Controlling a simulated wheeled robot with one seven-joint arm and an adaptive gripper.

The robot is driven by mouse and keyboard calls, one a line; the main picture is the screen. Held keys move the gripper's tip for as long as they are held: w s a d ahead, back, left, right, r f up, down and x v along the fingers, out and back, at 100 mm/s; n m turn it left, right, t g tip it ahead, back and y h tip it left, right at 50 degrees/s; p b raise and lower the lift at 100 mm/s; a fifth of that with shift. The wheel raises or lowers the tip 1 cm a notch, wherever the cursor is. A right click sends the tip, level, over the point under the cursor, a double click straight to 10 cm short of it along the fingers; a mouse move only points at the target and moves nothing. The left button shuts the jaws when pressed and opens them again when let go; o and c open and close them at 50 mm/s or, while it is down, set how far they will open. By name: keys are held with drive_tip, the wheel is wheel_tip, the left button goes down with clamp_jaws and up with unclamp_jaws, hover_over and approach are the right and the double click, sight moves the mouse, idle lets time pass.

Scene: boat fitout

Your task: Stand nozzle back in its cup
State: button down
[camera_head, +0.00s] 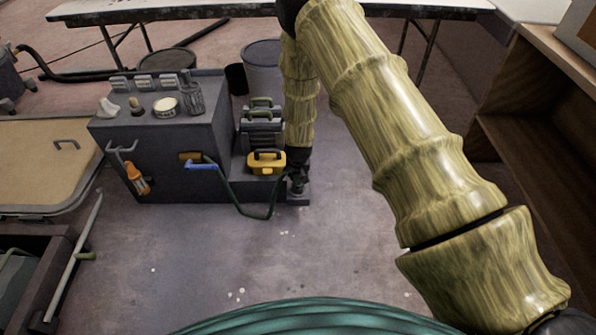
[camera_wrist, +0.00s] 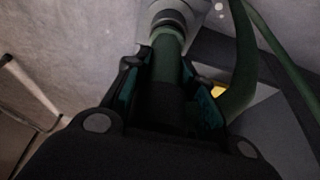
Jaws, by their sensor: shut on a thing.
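My gripper (camera_head: 298,178) is at the low right end of the grey cabinet (camera_head: 160,150), in the head view. In the wrist view its fingers (camera_wrist: 172,95) are closed around a dark green cylinder, which I take for the nozzle (camera_wrist: 168,45). A round grey collar (camera_wrist: 172,14) shows at the cylinder's far end. I cannot tell whether this is the cup or part of the nozzle. In the head view the gripper hides the nozzle, and a small grey block (camera_head: 299,199) lies just below the gripper.
A green hose (camera_head: 240,207) loops from a blue fitting (camera_head: 202,166) on the cabinet front towards my gripper. A yellow box (camera_head: 266,162) stands close left of the gripper. Bottles and tubs stand on the cabinet. Open floor (camera_head: 230,260) lies in front; wooden shelving (camera_head: 530,130) stands right.

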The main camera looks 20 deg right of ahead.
drive_tip(key=shift+f, duration=0.45)
drive_tip(key=c, duration=1.1)
unclamp_jaws()
drive_tip(key=v, duration=1.2)
drive_tip(key=s+d+f+g, duration=0.1)
drive_tip(key=s+d+f, duration=0.1)
drive_tip(key=s+f, duration=0.8)
drive_tip(key=s+f+n+g+y, duration=0.1)
drive_tip(key=s+f+n+g, duration=0.2)
drive_tip(key=s, duration=3.2)
wheel_tip(320, 180, up, 33)
drive_tip(key=p, duration=3.2)
drive_tip(key=shift+a+p, duration=0.3)
drive_tip(key=shift+a, duration=0.2)
drive_tip(key=shift+f, duration=0.1)
